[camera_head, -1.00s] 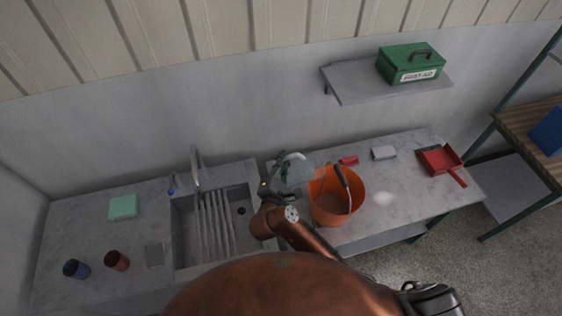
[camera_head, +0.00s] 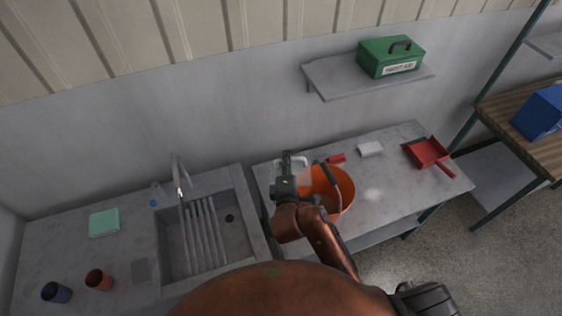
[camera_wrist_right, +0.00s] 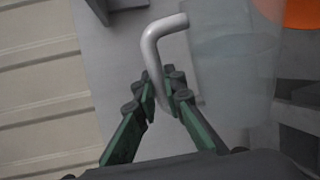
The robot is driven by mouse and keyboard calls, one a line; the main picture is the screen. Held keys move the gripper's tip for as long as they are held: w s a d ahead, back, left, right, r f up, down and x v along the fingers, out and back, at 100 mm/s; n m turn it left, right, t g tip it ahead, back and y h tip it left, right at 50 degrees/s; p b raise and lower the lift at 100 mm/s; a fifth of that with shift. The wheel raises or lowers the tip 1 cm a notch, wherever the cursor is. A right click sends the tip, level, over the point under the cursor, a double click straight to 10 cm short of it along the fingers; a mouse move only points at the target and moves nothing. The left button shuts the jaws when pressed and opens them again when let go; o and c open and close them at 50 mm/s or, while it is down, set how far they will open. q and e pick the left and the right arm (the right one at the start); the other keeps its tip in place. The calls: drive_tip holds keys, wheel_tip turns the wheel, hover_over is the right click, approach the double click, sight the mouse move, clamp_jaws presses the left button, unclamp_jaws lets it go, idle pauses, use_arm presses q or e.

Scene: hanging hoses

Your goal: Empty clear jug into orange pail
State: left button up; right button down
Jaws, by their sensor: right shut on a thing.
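The orange pail (camera_head: 345,201) stands on the grey bench, right of the sink, with its dark-gripped handle leaning over its opening. The clear jug (camera_head: 306,178) is at the pail's left rim, largely hidden by my right gripper (camera_head: 288,160). In the right wrist view, my right gripper (camera_wrist_right: 163,92) is shut on the jug's pale bent handle (camera_wrist_right: 153,48). The jug's see-through body (camera_wrist_right: 232,75) is right of the fingers, and part of the pail (camera_wrist_right: 290,12) shows at the top right. I cannot tell the jug's tilt or contents. My left gripper is out of view.
The sink (camera_head: 205,235) with its tap (camera_head: 180,178) is on the left. A red dustpan (camera_head: 428,152), a white block (camera_head: 371,148) and a red item (camera_head: 337,158) lie on the bench (camera_head: 392,190). A shelf (camera_head: 350,88) with a green first-aid box (camera_head: 391,57) hangs above.

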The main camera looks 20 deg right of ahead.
sight(301, 157)
drive_tip(key=shift+s+d+r+m+y, duration=0.15)
drive_tip(key=shift+d+m, duration=0.15)
drive_tip(key=shift+d, duration=0.15)
drive_tip(key=shift+s+d+m+y, duration=0.1)
drive_tip(key=shift+d+m+y, duration=0.05)
drive_tip(key=shift+d+m, duration=0.2)
drive_tip(key=shift+s+d+r+m+y, duration=0.15)
drive_tip(key=shift+d+r+m, duration=0.25)
drive_tip(key=shift+d, duration=0.3)
drive_tip(key=shift+s+d+r+m+y, duration=0.2)
drive_tip(key=shift+d+m, duration=0.25)
drive_tip(key=shift+d, duration=0.2)
idle(3.8)
